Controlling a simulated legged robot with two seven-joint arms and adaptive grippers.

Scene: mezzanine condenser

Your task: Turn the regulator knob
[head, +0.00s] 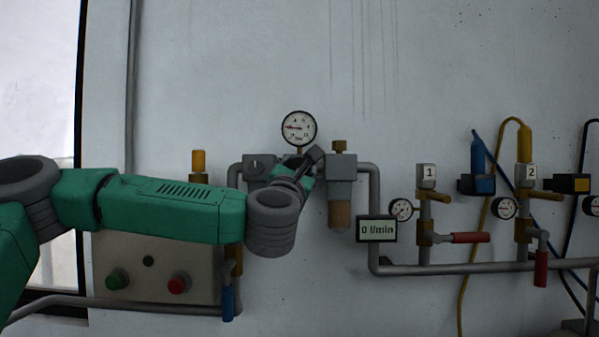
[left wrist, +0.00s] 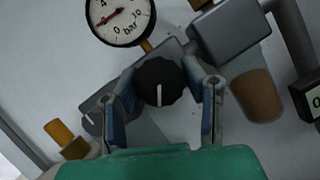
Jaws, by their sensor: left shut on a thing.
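The regulator knob (left wrist: 159,82) is black and ridged with a white mark line; in the left wrist view it sits between the two fingers of my left gripper (left wrist: 163,98). The fingers are shut on its sides. In the head view my left gripper (head: 309,163) reaches the regulator from the left and hides the knob. A round pressure gauge (head: 299,128) marked in bar stands right above; it also shows in the left wrist view (left wrist: 122,17), its red needle pointing left. My right gripper is not in either view.
A filter unit with a brown bowl (head: 340,213) hangs right of the regulator. A flow display (head: 376,229) reads 0 l/min. Valves with red handles (head: 470,238) and small gauges line the pipe at right. A panel with green and red buttons (head: 179,283) is below my arm.

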